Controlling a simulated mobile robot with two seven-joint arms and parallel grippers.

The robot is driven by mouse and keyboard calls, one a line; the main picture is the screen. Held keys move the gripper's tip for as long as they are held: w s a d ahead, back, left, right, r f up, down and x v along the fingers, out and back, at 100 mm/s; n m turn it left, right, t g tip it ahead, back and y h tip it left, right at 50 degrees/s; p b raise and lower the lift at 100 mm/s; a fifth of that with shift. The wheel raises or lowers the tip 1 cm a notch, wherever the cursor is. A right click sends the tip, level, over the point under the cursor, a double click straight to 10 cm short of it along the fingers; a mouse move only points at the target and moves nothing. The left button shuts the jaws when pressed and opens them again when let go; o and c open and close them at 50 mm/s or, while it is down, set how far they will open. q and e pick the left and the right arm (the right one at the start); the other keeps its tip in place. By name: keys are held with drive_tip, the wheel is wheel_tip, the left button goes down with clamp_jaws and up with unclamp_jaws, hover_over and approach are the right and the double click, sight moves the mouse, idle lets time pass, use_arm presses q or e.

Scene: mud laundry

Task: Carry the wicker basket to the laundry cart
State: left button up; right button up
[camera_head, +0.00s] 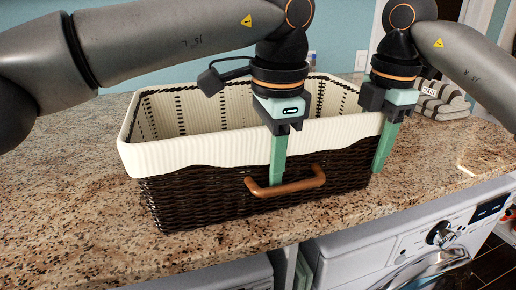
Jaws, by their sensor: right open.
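The wicker basket (200,198) is dark brown with a cream ribbed liner folded over its rim and a tan handle (298,187) on its front side. It stands upright on the granite counter and looks empty where its inside shows. My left gripper (277,182) points down at the basket's front, its green finger overlapping the handle; I cannot tell whether it is shut on the handle. My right gripper (382,168) points down at the basket's right end, its finger beside the wall. It is open, and contact with the basket is unclear. No laundry cart is visible.
The speckled granite counter (70,205) has free room left and right of the basket. Folded striped cloth (440,100) lies at the back right. A white front-loading machine (400,245) stands below the counter's front edge. A teal wall is behind.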

use_arm(q)
drive_tip(key=shift+f, duration=0.3)
use_arm(e)
drive_tip(key=shift+f, duration=0.3)
use_arm(q)
clamp_jaws()
use_arm(e)
drive_tip(key=c, duration=0.5)
clamp_jaws()
use_arm(q)
drive_tip(key=shift+r, duration=0.1)
